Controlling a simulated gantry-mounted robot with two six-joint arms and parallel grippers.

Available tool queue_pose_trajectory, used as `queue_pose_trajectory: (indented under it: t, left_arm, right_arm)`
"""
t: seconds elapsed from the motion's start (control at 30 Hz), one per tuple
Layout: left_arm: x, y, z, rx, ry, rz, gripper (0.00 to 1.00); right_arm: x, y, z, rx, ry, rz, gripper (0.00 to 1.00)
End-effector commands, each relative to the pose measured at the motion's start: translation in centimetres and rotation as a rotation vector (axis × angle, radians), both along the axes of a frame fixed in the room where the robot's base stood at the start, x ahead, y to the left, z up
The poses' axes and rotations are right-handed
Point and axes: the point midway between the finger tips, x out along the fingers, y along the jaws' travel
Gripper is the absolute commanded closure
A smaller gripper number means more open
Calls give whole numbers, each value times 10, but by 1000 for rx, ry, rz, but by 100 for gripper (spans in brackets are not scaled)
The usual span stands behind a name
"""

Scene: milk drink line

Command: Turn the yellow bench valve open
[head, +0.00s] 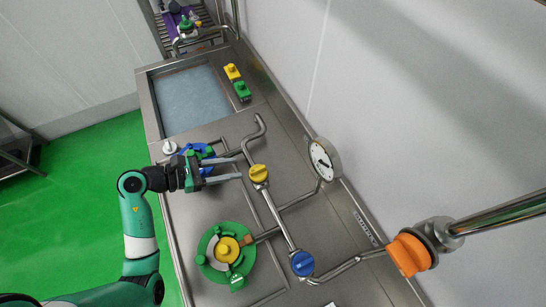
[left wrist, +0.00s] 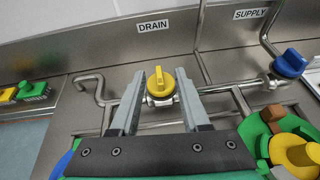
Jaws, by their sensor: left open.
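The yellow bench valve (head: 259,174) is a round knob with a raised grip on a steel pipe along the bench. In the left wrist view the yellow valve (left wrist: 160,86) appears between my fingers, below the DRAIN label (left wrist: 153,26), its raised grip pointing roughly away from me. My left gripper (head: 240,166) is open and empty, its fingertips just left of the valve in the head view. I see no clear contact between fingers and knob. My right gripper is in neither view.
A blue valve (head: 303,263) sits farther along the pipe, under the SUPPLY label. A green ring with a yellow knob (head: 227,249) stands nearby. A gauge (head: 324,160) and orange valve (head: 409,254) are near the wall. A water basin (head: 150,110) lies beyond.

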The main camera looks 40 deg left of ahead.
Motion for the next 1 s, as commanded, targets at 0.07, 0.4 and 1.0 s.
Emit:
queue_pose_trajectory:
  t: [0.07,0.4,1.0]
  left_arm:
    - [-8,10,-24,-15,11,40,54]
    - [-3,14,-27,-18,9,60,54]
    - [87,-23,-67,-16,8,62,54]
  right_arm:
    - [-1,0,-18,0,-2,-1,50]
    - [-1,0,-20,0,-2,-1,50]
    - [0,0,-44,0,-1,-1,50]
